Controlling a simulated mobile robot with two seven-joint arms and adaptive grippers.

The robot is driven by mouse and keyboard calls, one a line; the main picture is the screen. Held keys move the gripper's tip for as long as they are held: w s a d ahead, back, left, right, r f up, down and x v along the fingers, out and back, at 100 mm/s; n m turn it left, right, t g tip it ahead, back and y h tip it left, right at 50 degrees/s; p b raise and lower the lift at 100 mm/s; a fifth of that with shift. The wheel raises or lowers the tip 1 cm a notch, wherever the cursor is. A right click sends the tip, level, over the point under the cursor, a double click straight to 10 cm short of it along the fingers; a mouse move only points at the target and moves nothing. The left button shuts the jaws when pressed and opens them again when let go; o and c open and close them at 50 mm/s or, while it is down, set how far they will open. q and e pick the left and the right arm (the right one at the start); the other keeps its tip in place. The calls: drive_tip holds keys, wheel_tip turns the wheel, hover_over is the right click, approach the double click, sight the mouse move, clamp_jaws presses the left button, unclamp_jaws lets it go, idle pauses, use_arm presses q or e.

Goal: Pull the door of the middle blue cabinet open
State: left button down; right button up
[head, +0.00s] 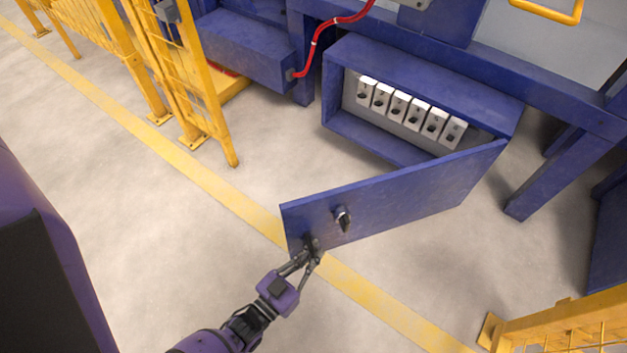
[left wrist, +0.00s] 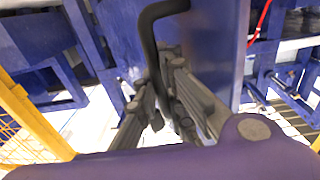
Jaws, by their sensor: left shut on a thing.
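The middle blue cabinet (head: 440,70) stands in the upper middle of the head view. Its blue door (head: 410,193) is swung wide open on its right edge, and a row of several white switch units shows inside. A dark latch (head: 343,219) sits on the door's face near its free end. My left gripper (head: 311,252) is at the lower free corner of the door. In the left wrist view its fingers (left wrist: 172,105) are closed around a dark bent handle (left wrist: 152,45) in front of the blue door panel (left wrist: 215,45). My right gripper is not in view.
Yellow fencing (head: 180,75) stands at the upper left, and another yellow barrier (head: 570,325) is at the lower right. A red cable (head: 318,42) runs left of the cabinet. Concrete floor with a yellow line (head: 225,190) is clear left of the door.

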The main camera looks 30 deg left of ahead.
use_arm(q)
drive_tip(key=c, duration=1.8)
unclamp_jaws()
drive_tip(key=shift+s+a, duration=0.35)
drive_tip(key=shift+a, duration=0.15)
drive_tip(key=shift+w+d, duration=0.1)
drive_tip(key=shift+d, duration=0.1)
drive_tip(key=s, duration=0.4)
drive_tip(key=s+a, duration=0.1)
drive_tip(key=s, duration=0.3)
drive_tip(key=s+a, duration=0.1)
drive_tip(key=s, duration=0.3)
drive_tip(key=shift+c, duration=0.5)
